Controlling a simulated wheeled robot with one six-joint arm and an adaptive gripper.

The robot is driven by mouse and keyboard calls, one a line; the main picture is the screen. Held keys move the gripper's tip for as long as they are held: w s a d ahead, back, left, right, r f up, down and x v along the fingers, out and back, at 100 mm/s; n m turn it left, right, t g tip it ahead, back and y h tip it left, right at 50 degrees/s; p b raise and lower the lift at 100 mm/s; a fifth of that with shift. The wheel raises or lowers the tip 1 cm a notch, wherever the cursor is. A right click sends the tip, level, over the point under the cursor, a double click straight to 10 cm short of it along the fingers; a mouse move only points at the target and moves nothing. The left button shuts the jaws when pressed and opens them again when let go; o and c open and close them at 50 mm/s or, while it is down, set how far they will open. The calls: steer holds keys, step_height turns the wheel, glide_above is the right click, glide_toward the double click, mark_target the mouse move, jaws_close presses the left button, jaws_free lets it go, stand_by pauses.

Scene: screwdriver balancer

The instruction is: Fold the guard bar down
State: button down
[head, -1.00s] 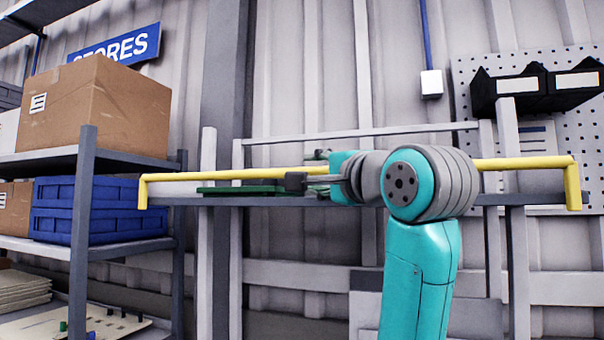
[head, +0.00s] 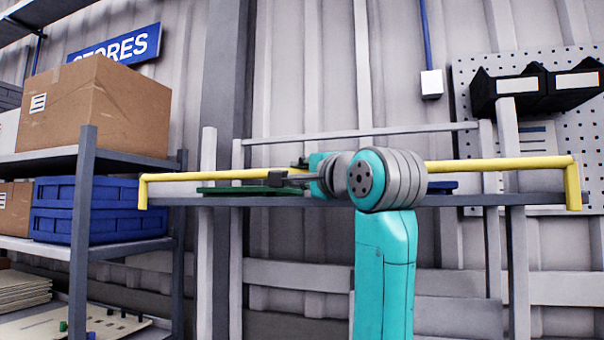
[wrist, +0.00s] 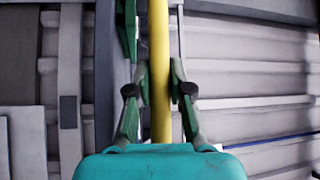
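The yellow guard bar (head: 500,164) runs level across the front of the grey shelf frame, with a short bent end at each side. My arm hides its middle. My gripper (head: 277,179) is at the bar, left of its middle, and points left in the head view. In the wrist view the bar (wrist: 159,40) runs upright between my two fingers (wrist: 160,85). I cannot tell whether either finger touches the bar.
A green tray (head: 225,191) lies on the shelf behind the bar, close to my gripper. A blue item (head: 442,187) sits on the shelf to the right. Racking with blue crates (head: 75,212) and a cardboard box (head: 100,108) stands at left. Dark bins (head: 535,87) hang at upper right.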

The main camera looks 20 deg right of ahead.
steer(key=shift+s, duration=0.1)
stand_by(0.3)
steer(key=n+t, duration=0.1)
steer(key=s+a+n+t+y, duration=0.1)
steer(key=n, duration=0.1)
steer(key=shift+s+a+f+y, duration=0.15)
steer(key=shift+s+f+y, duration=0.1)
steer(key=shift+f+y, duration=0.1)
steer(key=s+a+f+n+g+y, duration=0.1)
steer(key=f+n+g+y, duration=0.3)
steer(key=n, duration=1.3)
steer(key=s+a+f+n+g+y, duration=0.1)
steer(key=f+n+g+y, duration=0.3)
steer(key=n+g+y, duration=0.9)
steer(key=shift+s+a+f+n+y, duration=0.3)
steer(key=shift+s+n+y, duration=0.85)
steer(key=shift+n, duration=1.65)
steer(key=shift+w+f+g+y, duration=0.15)
steer(key=shift+w+g+y, duration=0.25)
steer(key=c, duration=1)
jaws_free()
steer(key=shift+c, duration=0.2)
